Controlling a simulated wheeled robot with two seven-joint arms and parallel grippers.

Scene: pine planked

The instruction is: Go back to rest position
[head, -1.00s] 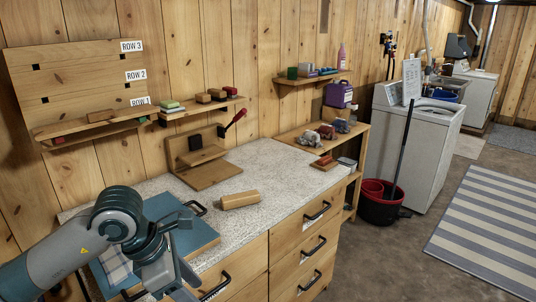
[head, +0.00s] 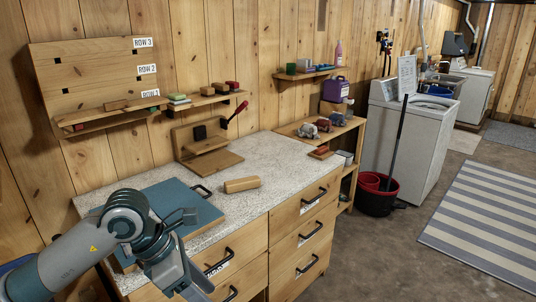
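My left gripper (head: 190,280) is low in the head view, its arm coming in from the left. It hangs in front of the counter's front edge, by the drawers. Its fingertips are near the bottom edge of the picture, and I cannot tell whether they are apart or closed. My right gripper is not in view. A blue board (head: 178,203) with a black handle lies on the speckled counter (head: 225,208), partly hidden behind my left arm. A wooden block (head: 242,184) lies on the counter to the right of the board.
A wooden stand with a red-handled clamp (head: 205,150) stands against the wall. Drawers with black handles (head: 313,230) front the counter. A wall rack (head: 100,80) hangs at the left. A red bucket (head: 377,195) and washer (head: 425,140) stand right. The floor between drawers and striped rug (head: 490,215) is clear.

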